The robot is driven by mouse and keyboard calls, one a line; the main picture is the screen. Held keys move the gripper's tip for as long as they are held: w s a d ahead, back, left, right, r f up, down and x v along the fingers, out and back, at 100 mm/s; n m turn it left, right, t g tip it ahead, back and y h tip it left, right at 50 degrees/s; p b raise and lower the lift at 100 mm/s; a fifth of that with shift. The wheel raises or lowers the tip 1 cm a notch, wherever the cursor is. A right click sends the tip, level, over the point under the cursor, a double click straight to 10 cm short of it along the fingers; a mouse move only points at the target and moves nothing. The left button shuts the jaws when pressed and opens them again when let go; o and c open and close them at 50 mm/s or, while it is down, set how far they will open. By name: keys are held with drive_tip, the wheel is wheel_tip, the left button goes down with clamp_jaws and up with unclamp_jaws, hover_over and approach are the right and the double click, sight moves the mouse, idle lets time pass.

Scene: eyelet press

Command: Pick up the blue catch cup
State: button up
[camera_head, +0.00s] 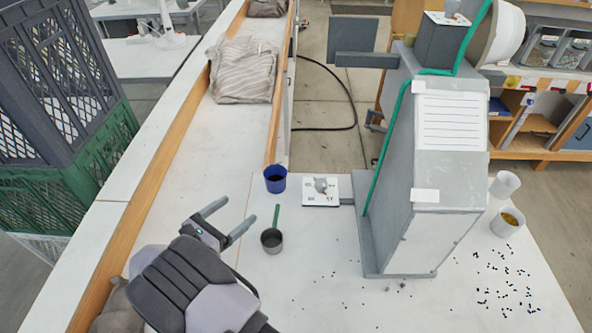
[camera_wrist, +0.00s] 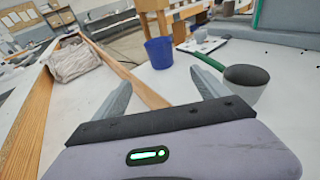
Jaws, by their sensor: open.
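The blue catch cup (camera_head: 275,179) stands upright on the white table in the head view, with a dark inside. In the wrist view the blue cup (camera_wrist: 159,52) stands beyond my fingertips, a little left of the middle between them. My gripper (camera_head: 232,219) is open and empty, left of and nearer than the cup, with clear space between them. In the wrist view its two fingers (camera_wrist: 165,78) are spread apart and point toward the cup.
A grey cup with a green handle (camera_head: 271,240) stands just right of my gripper. A white marked plate (camera_head: 320,191) lies right of the blue cup, before the grey press (camera_head: 420,230). A wooden rail (camera_head: 160,170) runs along the left. Small beads lie scattered at right.

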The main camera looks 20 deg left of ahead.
sight(269, 187)
drive_tip(key=b+x, duration=0.2)
drive_tip(key=x, duration=0.8)
drive_tip(key=shift+w+d+f+b, duration=0.1)
drive_tip(key=shift+w+f+b, duration=0.15)
drive_tip(key=shift+b, duration=0.1)
drive_tip(key=b+x, duration=0.2)
drive_tip(key=x, duration=0.3)
drive_tip(key=shift+w+d, duration=0.25)
drive_tip(key=shift+w, duration=0.1)
drive_tip(key=shift+s+r, duration=0.1)
drive_tip(key=shift+r, duration=0.05)
drive_tip(key=shift+c, duration=0.4)
drive_tip(key=c, duration=1.3)
